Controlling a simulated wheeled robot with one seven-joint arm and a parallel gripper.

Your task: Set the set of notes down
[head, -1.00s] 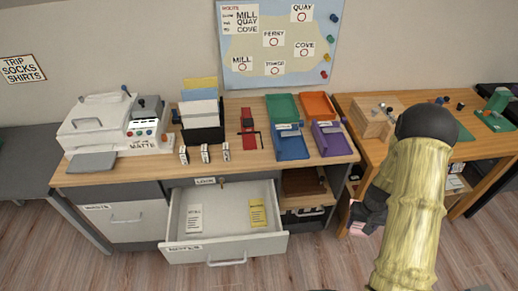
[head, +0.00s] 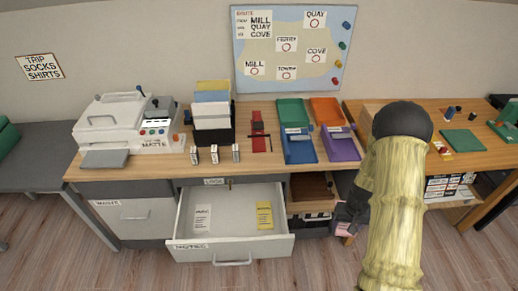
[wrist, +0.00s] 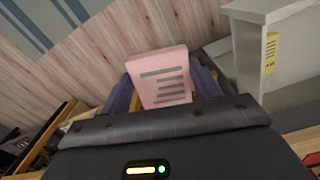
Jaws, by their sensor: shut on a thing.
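My gripper (wrist: 160,92) is shut on a pink set of notes (wrist: 165,78) with dark printed lines, held between its fingers in the wrist view. In the head view the notes show as a small pink patch (head: 345,229) beside my dark gripper (head: 347,218), right of the open drawer. The open drawer (head: 230,243), labelled NOTES, holds a white set of notes (head: 202,218) at its left and a yellow set (head: 264,215) at its right. Bare drawer floor lies between them. The drawer and yellow set also show at upper right in the wrist view (wrist: 271,52).
Above the drawer, the desk holds a white press (head: 125,122), a file box (head: 212,130), a red device (head: 261,135) and coloured trays (head: 338,144). An open shelf (head: 312,190) stands right of the drawer. Wooden floor (head: 140,265) is clear in front.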

